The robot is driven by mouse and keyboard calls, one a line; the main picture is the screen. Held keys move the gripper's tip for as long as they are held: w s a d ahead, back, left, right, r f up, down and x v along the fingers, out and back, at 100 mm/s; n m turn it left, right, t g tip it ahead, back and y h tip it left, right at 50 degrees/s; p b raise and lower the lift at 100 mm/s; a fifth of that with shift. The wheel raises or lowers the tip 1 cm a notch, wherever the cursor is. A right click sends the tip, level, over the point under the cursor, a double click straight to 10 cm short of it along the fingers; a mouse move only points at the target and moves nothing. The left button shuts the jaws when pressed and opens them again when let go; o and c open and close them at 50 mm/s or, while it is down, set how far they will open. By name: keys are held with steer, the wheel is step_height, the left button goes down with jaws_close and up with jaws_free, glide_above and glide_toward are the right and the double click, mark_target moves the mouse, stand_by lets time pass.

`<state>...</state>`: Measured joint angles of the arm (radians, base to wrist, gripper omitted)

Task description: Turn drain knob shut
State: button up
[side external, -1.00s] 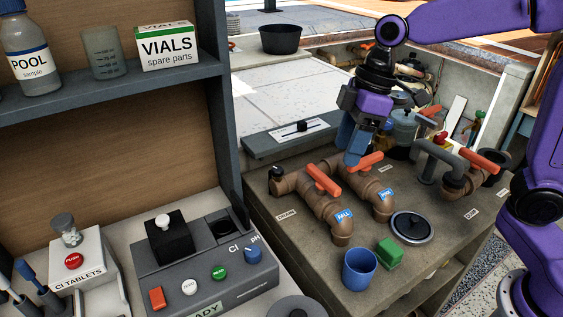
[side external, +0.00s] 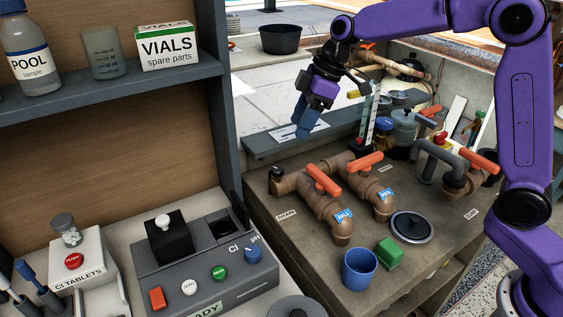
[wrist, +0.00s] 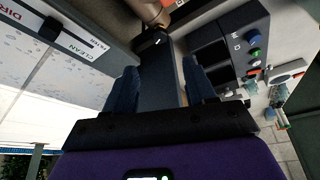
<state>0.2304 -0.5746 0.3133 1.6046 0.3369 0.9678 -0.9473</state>
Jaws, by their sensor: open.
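The drain knob (side external: 276,173) is a small black knob on the left end of the brown pipework, near the DRAIN label (side external: 286,215). In the wrist view the black knob (wrist: 158,41) shows on the pipe end, ahead of and between my fingers. My gripper (side external: 303,134) hangs above and behind the knob, apart from it. Its two blue fingers are spread with nothing between them; they also show in the wrist view (wrist: 160,77). I cannot tell the knob's exact turn.
Two orange-handled valves, the left (side external: 323,180) and the right (side external: 364,162), stand right of the knob. A slider panel (side external: 300,132) lies behind. The grey test unit (side external: 205,268) is front left, beside the shelf post (side external: 222,110). A blue cup (side external: 359,269) and green block (side external: 389,253) stand in front.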

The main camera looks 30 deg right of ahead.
mark_target(278, 169)
steer(key=x, duration=1.2)
jaws_close()
